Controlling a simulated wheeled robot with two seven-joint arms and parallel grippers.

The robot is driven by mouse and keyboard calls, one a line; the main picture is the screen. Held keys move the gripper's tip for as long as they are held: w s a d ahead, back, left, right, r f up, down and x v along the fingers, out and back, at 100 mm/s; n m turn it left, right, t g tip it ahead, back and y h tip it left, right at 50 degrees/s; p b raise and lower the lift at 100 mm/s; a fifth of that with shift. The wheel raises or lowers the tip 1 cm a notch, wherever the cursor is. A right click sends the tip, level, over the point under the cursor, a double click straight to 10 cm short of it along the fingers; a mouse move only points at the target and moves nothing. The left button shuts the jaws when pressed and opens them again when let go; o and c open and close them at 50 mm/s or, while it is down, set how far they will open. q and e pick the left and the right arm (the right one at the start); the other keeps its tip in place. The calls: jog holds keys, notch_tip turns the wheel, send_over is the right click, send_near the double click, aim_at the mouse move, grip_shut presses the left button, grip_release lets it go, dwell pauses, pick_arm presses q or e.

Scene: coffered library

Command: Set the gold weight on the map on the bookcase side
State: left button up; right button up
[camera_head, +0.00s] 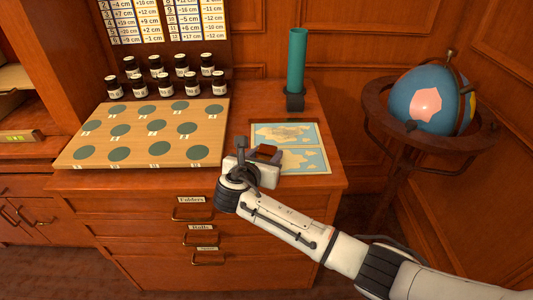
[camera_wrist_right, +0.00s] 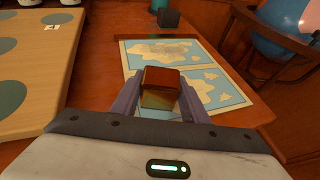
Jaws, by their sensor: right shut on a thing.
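My right gripper (camera_head: 262,153) is shut on a small shiny block, which I take to be the gold weight (camera_head: 267,150). In the right wrist view, the gold weight (camera_wrist_right: 161,88) sits between both fingers, with a reddish-brown top and a yellowish lower face. A pale sheet with two blue-and-tan map panels lies on the cabinet top: a far panel (camera_head: 292,131) and a near panel (camera_head: 312,160). The gripper and weight overlap the sheet's left part in the head view. I cannot tell whether the weight touches it. My left gripper is not in view.
A wooden board (camera_head: 130,153) with several green discs lies left of the map, with dark jars (camera_head: 166,85) behind it. A teal tube (camera_head: 297,62) stands in a dark holder behind the map. A globe (camera_head: 425,97) in a round stand is at right. Shelving (camera_head: 15,110) is at far left.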

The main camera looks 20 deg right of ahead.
jog(key=shift+f, duration=0.1)
jog(key=o, duration=1.5)
jog(key=shift+f, duration=0.15)
jog(key=shift+s+a, duration=0.3)
jog(key=p+v, duration=0.1)
jog(key=v, duration=0.8)
jog(key=shift+w, duration=0.1)
jog(key=shift+s+a+r, duration=0.15)
jog(key=shift+s+r, duration=0.1)
jog(key=shift+s, duration=0.1)
